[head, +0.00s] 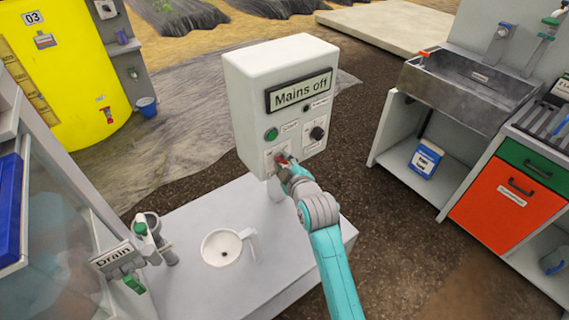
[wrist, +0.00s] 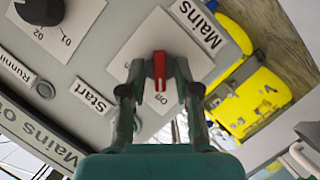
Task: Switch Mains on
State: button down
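The white control box (head: 278,95) stands on the light bench, and its display (head: 299,91) reads "Mains off". The Mains switch is a red handle (wrist: 159,70) on a white plate in the wrist view. Its narrow end points toward a label that reads "Off". In the head view the red handle (head: 281,159) shows only partly behind my gripper (head: 286,163). In the wrist view my gripper (wrist: 157,82) is open, with one finger on each side of the handle and a visible gap on both sides. I cannot tell whether the fingertips touch the plate.
A green button (head: 271,134) and a black knob (head: 317,133) sit on the same panel, close to the switch. A white jug (head: 222,247) and a drain valve (head: 140,228) stand on the bench. A sink (head: 470,88) is at right, a yellow tank (head: 65,70) at left.

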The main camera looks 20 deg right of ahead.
jog(key=shift+m, duration=0.3)
jog(key=m, duration=0.1)
jog(key=m+g+y, duration=0.1)
jog(key=shift+d+r+m+y, duration=0.1)
jog(key=shift+d+m+y, duration=0.1)
jog(key=shift+m+y, duration=0.1)
jog(key=m+g+y, duration=0.1)
jog(key=m+y, duration=0.1)
jog(key=m, duration=0.1)
jog(key=shift+d, duration=0.15)
jog(key=m+y, duration=0.2)
jog(key=m, duration=0.1)
jog(key=shift+w+d+g, duration=0.1)
jog(key=shift+g, duration=0.2)
jog(key=m+y, duration=0.2)
jog(key=m, duration=0.1)
jog(key=shift+d, duration=0.1)
dwell(0.4)
jog(key=c, duration=1.2)
grip_release()
